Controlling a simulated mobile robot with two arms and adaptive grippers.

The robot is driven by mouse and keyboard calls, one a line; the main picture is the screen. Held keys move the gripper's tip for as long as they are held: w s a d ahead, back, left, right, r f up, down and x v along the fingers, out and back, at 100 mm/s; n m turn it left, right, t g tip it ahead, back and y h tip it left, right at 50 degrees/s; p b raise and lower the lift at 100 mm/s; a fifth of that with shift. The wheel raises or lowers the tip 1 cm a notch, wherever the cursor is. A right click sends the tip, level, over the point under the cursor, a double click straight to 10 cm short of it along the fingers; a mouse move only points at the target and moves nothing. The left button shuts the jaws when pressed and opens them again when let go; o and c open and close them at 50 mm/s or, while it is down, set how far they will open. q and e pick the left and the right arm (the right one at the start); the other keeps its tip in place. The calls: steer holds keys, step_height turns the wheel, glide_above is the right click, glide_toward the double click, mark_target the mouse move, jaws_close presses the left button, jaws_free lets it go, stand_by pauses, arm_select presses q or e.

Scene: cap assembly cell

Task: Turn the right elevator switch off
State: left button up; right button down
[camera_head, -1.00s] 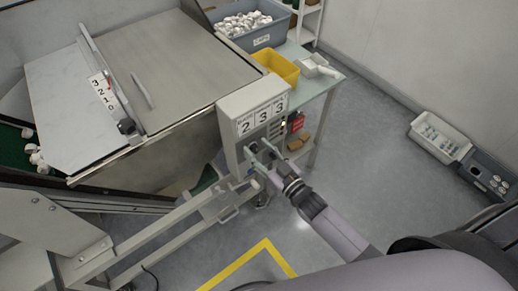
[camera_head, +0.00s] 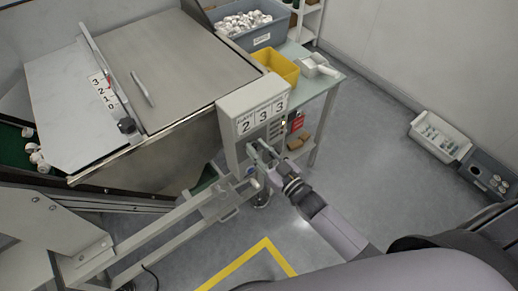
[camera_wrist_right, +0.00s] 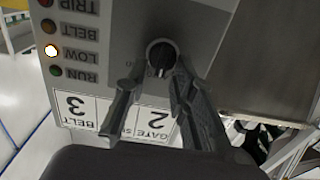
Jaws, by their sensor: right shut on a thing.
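The grey control box (camera_head: 241,108) stands at the middle of the head view, with cards 2, 3 and 3 on its upper front. In the right wrist view, its panel appears upside down. A round black switch knob (camera_wrist_right: 161,56) with a pale pointer mark sits on the panel there. My right gripper (camera_wrist_right: 161,80) is at the knob, one finger on each side, shut on it. In the head view, the same gripper (camera_head: 259,155) reaches the box's front from the lower right and hides the knob. My left gripper is not in view.
In the wrist view, a column of lamps is labelled TRIP, BELT, LOW and RUN; the LOW lamp (camera_wrist_right: 51,51) glows. A yellow bin (camera_head: 270,66) and a blue-grey bin (camera_head: 230,38) of caps stand behind the box. A metal frame (camera_head: 150,235) runs close to its left.

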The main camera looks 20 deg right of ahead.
steer(key=shift+n, duration=0.3)
steer(key=shift+s+a+f+n, duration=0.1)
steer(key=shift+a+n, duration=0.05)
steer(key=shift+n, duration=1.2)
steer(key=shift+a+f+n, duration=0.1)
steer(key=shift+a+n, duration=0.05)
steer(key=shift+n, duration=1.25)
steer(key=shift+s+a+n, duration=0.1)
steer(key=shift+a+n, duration=0.05)
steer(key=shift+n, duration=1.2)
steer(key=c, duration=1.4)
jaws_free()
steer(key=shift+o, duration=0.2)
